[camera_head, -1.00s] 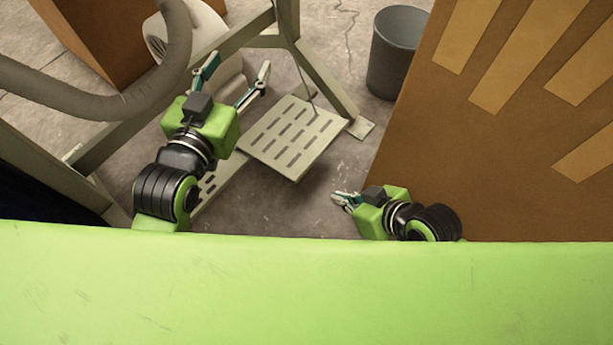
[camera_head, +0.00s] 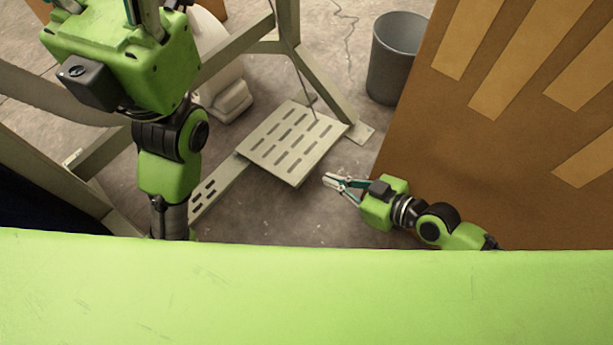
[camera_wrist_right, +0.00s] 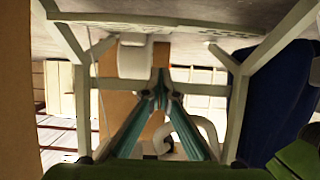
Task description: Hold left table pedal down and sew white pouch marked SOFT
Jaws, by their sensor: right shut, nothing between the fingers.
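The pedal (camera_head: 284,136), a pale slotted plate, lies low by the floor beneath a grey-green frame in the head view. My right gripper (camera_head: 328,181) is shut and empty, just right of and apart from the pedal's near corner. Its closed fingertips show in the right wrist view (camera_wrist_right: 160,86). My left gripper (camera_head: 150,12) is raised at the top left of the head view. Its fingertips are cut off by the top edge, so its opening cannot be judged. No white pouch marked SOFT can be made out.
The frame's legs (camera_head: 320,85) stand behind the pedal. A grey bin (camera_head: 396,60) stands beyond, at upper right. A large brown panel with tan strips (camera_head: 480,170) fills the right side. A grey hose (camera_head: 60,100) runs at the left. Bare floor (camera_head: 290,215) lies before the pedal.

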